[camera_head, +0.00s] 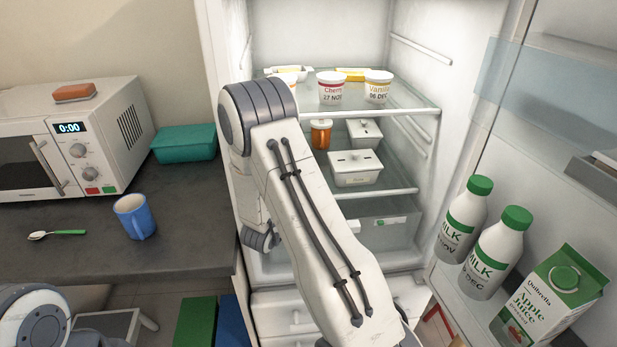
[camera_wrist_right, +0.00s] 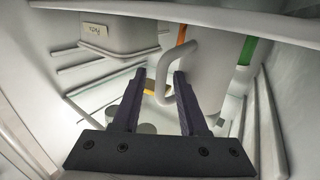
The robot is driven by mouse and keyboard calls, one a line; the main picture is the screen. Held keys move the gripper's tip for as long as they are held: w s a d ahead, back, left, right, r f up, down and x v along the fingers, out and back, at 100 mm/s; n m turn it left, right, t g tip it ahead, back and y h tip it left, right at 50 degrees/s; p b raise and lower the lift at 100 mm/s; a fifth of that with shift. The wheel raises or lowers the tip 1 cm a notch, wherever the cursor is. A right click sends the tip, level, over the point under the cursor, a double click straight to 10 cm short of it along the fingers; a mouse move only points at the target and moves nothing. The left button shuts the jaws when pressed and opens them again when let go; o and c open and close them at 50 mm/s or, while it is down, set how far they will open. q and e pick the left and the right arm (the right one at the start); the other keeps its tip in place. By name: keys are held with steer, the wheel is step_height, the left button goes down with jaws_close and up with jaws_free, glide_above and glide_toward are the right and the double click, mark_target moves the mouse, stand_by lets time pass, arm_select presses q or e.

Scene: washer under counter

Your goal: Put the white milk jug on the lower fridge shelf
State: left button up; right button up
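A white jug-like vessel with a loop handle (camera_wrist_right: 165,75) shows in the right wrist view, most likely the milk jug; its body is cut by the frame's top. My right gripper (camera_wrist_right: 160,74) has its two dark fingers apart, with the handle between or just beyond their tips; I cannot tell which. No grip shows. In the head view my right arm crosses the fridge opening and hides the right gripper and the jug. The lower fridge shelf (camera_head: 395,191) has a white lidded box (camera_head: 356,168) on it. Of my left arm, only a link shows.
The upper shelf (camera_head: 415,111) holds several tubs. An orange jar (camera_head: 321,134) stands near the lidded box. Two milk bottles (camera_head: 464,220) and a juice carton (camera_head: 552,300) stand in the open door. A blue mug (camera_head: 134,216) and a microwave (camera_head: 75,135) occupy the left counter.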

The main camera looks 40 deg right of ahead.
steer(key=shift+r, duration=0.15)
steer(key=b+v, duration=0.1)
steer(key=v, duration=1.1)
steer(key=shift+b, duration=0.35)
